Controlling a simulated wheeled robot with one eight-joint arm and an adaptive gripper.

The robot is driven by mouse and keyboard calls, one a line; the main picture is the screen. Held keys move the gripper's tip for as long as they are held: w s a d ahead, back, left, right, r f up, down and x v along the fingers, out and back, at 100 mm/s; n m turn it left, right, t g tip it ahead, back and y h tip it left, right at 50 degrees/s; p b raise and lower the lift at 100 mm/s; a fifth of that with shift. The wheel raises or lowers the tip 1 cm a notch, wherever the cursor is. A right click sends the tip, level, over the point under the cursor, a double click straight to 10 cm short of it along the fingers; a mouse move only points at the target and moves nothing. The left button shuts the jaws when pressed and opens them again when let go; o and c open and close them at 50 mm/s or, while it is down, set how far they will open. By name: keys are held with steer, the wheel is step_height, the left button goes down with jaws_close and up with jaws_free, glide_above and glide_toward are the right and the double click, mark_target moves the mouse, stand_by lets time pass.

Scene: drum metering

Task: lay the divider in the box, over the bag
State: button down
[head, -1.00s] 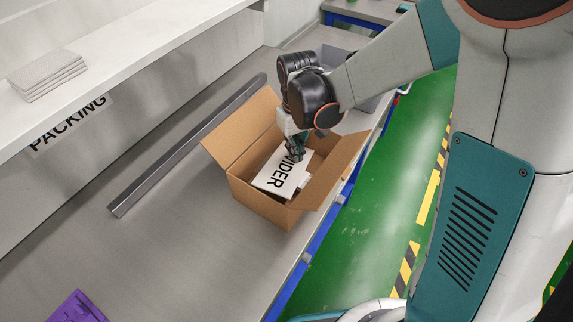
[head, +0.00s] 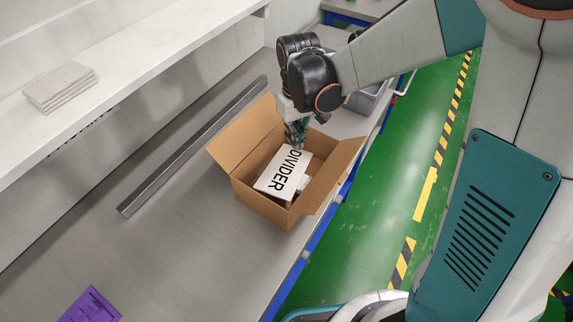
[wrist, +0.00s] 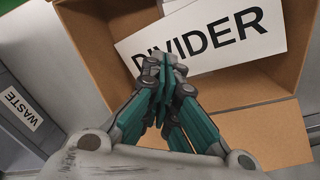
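The white divider (head: 282,173), lettered DIVIDER, lies face up inside the open cardboard box (head: 262,205), askew to its walls. I cannot tell whether it is level. In the wrist view the divider (wrist: 237,37) shows beyond my fingers, which cover part of its lettering. My gripper (head: 296,138) is over the box at the divider's far end. In the wrist view my gripper (wrist: 165,65) has its fingers together, with no plate visible between them; contact with the divider is unclear. The bag is mostly hidden; a small pale patch beside the divider may be part of it.
The box flaps stand open. A grey metal bar (head: 195,145) lies on the bench left of the box. A grey bin marked WASTE (wrist: 22,112) is beside the box. A purple object (head: 90,306) lies at the near left. A shelf (head: 150,62) holds stacked pale sheets (head: 60,88).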

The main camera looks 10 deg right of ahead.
step_height(320, 180, up, 8)
steer(key=p, duration=0.5)
stand_by(0.4)
stand_by(0.3)
steer(key=shift+r, duration=0.1)
steer(key=s+d+r+m+t+b, duration=0.2)
steer(key=s+d, duration=0.3)
steer(key=s, duration=0.3)
steer(key=s+d+r+m+t+b, duration=0.2)
steer(key=s+d+t+b, duration=0.3)
steer(key=s, duration=0.3)
steer(key=shift+d+r, duration=0.15)
steer(key=shift+d, duration=0.65)
